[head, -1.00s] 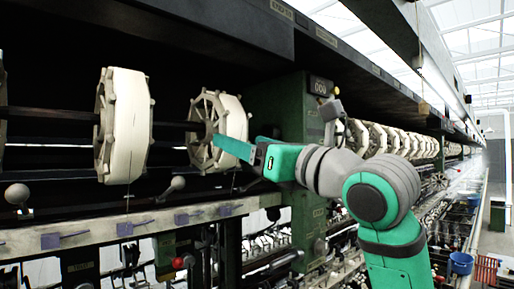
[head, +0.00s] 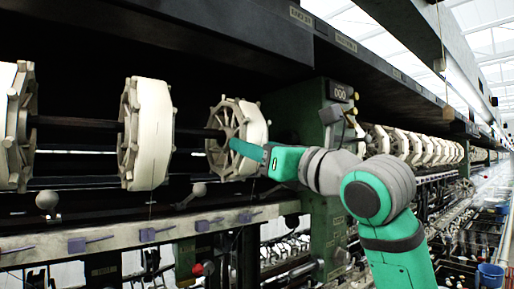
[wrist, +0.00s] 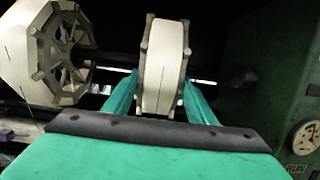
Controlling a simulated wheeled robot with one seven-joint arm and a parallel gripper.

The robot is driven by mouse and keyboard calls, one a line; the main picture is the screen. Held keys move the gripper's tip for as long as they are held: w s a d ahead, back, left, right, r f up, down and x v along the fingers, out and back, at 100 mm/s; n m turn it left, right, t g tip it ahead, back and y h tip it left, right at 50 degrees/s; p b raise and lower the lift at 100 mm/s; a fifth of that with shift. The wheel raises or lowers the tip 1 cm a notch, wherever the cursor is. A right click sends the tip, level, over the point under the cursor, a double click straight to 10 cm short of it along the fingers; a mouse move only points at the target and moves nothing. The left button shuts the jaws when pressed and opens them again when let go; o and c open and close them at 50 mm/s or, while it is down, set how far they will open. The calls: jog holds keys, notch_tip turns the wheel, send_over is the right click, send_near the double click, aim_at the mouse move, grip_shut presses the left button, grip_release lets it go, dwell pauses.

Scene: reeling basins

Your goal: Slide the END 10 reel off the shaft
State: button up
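The END 10 reel, which I take to be the white-rimmed spoked reel (head: 254,124) nearest the green post, sits upright on the dark shaft (head: 78,122). No label on it is readable. My gripper (head: 235,146) is at this reel, with one finger across its spoked left face near the hub. In the wrist view the reel (wrist: 165,52) stands between my two fingers (wrist: 161,84), one on each side. The fingertips look close against its sides; I cannot tell whether they press on it.
Another reel (head: 153,132) is on the same shaft to the left, with a third (head: 8,110) at the left edge. The green post (head: 322,150) stands just right of the END 10 reel. A rail (head: 110,238) with small levers runs below. More reels (head: 420,147) continue beyond the post.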

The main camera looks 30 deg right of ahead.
dwell(0.3)
jog(key=shift+r, duration=0.1)
jog(key=shift+a+r, duration=0.1)
jog(key=shift+r, duration=0.05)
jog(key=shift+s+r, duration=0.15)
dwell(0.4)
jog(key=shift+w+d, duration=0.15)
jog(key=shift+d, duration=1)
jog(key=shift+w+d, duration=0.2)
jog(key=shift+d, duration=1)
jog(key=shift+w+d, duration=0.15)
jog(key=shift+d, duration=1)
jog(key=shift+w+d, duration=0.1)
jog(key=shift+d, duration=2.95)
